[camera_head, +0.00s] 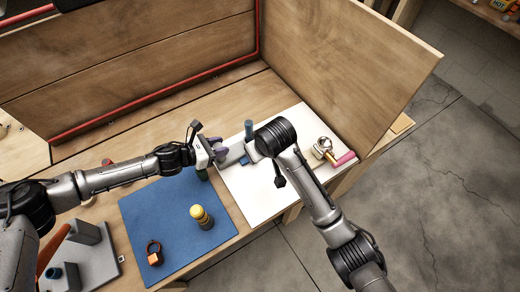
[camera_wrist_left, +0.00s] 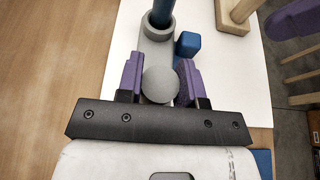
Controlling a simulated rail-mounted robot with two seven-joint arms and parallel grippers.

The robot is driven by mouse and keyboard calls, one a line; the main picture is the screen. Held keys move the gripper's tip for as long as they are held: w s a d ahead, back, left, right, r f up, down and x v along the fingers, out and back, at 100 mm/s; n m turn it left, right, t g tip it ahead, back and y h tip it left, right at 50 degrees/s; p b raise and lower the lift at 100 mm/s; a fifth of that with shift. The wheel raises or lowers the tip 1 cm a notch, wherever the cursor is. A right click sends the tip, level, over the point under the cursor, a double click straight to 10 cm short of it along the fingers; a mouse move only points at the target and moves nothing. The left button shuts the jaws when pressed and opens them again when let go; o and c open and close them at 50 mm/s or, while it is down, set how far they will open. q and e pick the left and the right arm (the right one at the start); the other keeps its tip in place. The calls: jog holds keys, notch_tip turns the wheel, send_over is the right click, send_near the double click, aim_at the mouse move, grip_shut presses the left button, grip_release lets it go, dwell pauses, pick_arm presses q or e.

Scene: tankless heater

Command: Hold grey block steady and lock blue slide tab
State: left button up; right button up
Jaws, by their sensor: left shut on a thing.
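The grey block (camera_wrist_left: 152,47) lies on the white board, with an upright blue cylinder (camera_wrist_left: 162,14) in its grey collar. The blue slide tab (camera_wrist_left: 187,44) sits against the block's right side in the left wrist view; it also shows in the head view (camera_head: 244,160). My left gripper (camera_wrist_left: 160,83) is shut on the block's rounded grey end, with a purple finger on each side. In the head view this gripper (camera_head: 217,148) reaches in from the left. My right wrist is just right of the blue cylinder (camera_head: 249,130) and hides its own fingertips.
The white board (camera_head: 285,190) also carries a shiny metal fitting (camera_head: 322,147) and a pink cylinder (camera_head: 345,159). A blue mat (camera_head: 165,215) holds a yellow-topped cylinder (camera_head: 201,217) and an orange clamp-like piece (camera_head: 155,255). Wooden panels (camera_head: 340,70) stand behind and at right.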

dwell(0.3)
pick_arm(q)
jog(key=o, duration=1.1)
jog(key=shift+o, duration=0.2)
jog(key=v, duration=1.2)
